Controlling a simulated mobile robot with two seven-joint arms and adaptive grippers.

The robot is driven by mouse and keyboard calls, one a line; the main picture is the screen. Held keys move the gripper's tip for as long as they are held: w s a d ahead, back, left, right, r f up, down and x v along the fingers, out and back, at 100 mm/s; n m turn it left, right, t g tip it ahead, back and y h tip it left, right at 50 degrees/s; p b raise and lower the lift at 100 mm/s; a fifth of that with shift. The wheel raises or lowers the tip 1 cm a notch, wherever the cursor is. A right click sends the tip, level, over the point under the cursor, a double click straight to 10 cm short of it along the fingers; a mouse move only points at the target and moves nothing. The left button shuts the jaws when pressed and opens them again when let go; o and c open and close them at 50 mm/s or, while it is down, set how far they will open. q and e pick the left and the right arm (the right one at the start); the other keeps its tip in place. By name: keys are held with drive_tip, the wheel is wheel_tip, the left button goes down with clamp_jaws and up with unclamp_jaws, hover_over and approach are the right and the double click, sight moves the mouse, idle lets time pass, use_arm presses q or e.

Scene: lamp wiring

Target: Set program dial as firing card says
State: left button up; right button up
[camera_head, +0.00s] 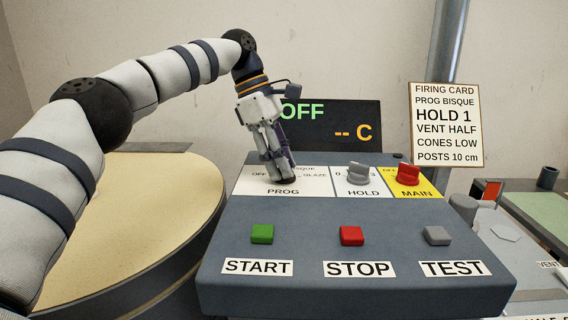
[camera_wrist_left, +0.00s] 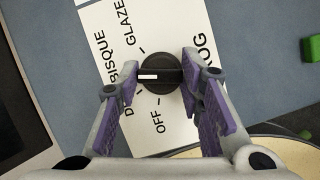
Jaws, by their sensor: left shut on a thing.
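The firing card (camera_head: 446,125) reads PROG BISQUE, HOLD 1, VENT HALF, CONES LOW, POSTS 10 cm. My left gripper (camera_head: 283,178) is over the PROG plate (camera_head: 249,186) and hides most of the dial in the head view. In the left wrist view the program dial (camera_wrist_left: 165,84) is a round black knob between the purple-padded fingers of my left gripper (camera_wrist_left: 160,73), which are shut on it. Its white mark points left in that view, toward the BISQUE side of the plate. OFF, D…, BISQUE and GLAZE labels surround it, partly covered. My right gripper is not in view.
The grey HOLD knob (camera_head: 361,174) and red MAIN knob (camera_head: 408,175) stand right of my left gripper. Green START (camera_head: 262,234), red STOP (camera_head: 351,236) and grey TEST (camera_head: 437,236) buttons are in front. The display (camera_head: 337,127) behind reads OFF and -- C.

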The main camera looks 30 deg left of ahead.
use_arm(q)
drive_tip(key=shift+m+g, duration=0.3)
drive_tip(key=shift+m, duration=0.2)
drive_tip(key=o, duration=1.2)
drive_tip(key=shift+c, duration=0.2)
